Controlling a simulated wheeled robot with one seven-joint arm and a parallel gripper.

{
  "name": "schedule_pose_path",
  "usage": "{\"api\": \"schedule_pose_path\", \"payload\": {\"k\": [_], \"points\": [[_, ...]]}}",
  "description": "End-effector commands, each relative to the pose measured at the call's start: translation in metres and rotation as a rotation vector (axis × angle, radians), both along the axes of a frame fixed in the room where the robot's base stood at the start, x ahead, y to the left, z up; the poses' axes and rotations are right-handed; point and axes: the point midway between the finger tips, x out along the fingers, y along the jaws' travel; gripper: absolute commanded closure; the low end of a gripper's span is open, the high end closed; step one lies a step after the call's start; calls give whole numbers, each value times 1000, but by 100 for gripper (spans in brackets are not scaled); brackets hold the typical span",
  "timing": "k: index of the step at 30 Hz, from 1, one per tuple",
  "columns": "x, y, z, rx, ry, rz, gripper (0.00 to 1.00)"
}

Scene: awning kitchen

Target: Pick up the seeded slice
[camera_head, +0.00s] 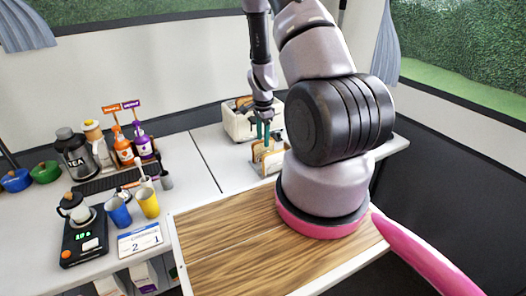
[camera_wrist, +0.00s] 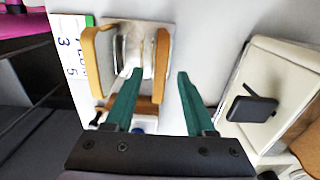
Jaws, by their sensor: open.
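My gripper (camera_head: 263,132) is open, its two green fingers pointing down over a small rack (camera_head: 258,168) holding bread slices. A browner piece (camera_wrist: 146,107) shows lower down, partly behind that finger. I cannot tell which slice is seeded.
A cream toaster (camera_head: 236,122) with bread in it stands just behind the rack; it is at the right in the wrist view (camera_wrist: 270,75). A wooden board (camera_head: 225,250) lies in front, clear. Cups, bottles and a scale (camera_head: 84,236) crowd the left counter.

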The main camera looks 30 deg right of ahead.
Motion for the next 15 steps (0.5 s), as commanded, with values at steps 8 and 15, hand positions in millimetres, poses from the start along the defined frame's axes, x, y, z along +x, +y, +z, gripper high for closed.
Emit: {"api": "schedule_pose_path", "payload": {"k": [8, 15], "points": [[0, 0, -23, 0, 0, 0, 45], [0, 0, -23, 0, -1, 0, 76]]}}
